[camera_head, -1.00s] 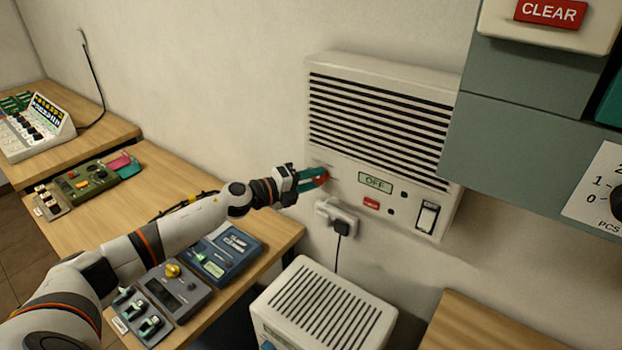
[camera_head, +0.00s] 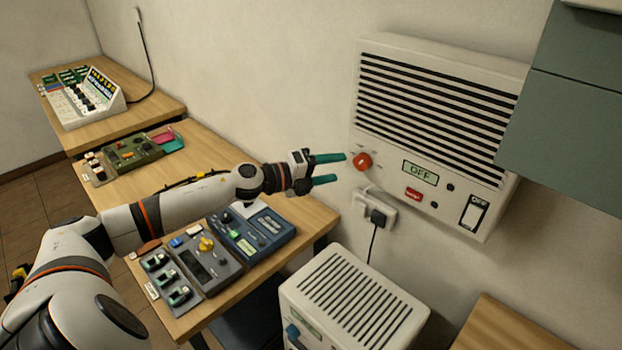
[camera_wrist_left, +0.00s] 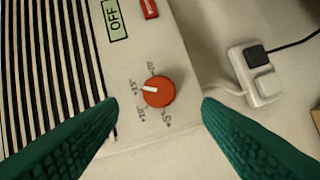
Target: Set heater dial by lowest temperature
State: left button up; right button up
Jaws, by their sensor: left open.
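The white wall heater (camera_head: 440,75) has a dark slatted grille, a small display (camera_head: 420,173) reading OFF and a red dial (camera_head: 362,161) at its lower left. In the left wrist view the red dial (camera_wrist_left: 159,91) has a white pointer aimed left, at one of several small printed marks too blurred to read surely. My left gripper (camera_head: 332,170) is open, its green fingers pointing at the dial from the left, apart from it. In the wrist view the fingers stand on either side of the dial with nothing between them. My right gripper is not in view.
A wall socket with plug (camera_head: 375,212) sits below the heater. A white slatted unit (camera_head: 355,290) stands under it. Wooden desks at left hold a blue meter (camera_head: 255,228), a grey switch box (camera_head: 195,270) and a green panel (camera_head: 133,153). A grey-green cabinet (camera_head: 570,130) is at right.

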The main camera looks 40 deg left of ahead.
pick_arm(q)
jog(key=shift+b+v, duration=1.25)
jog(key=shift+v, duration=1.65)
jog(key=shift+f, duration=0.1)
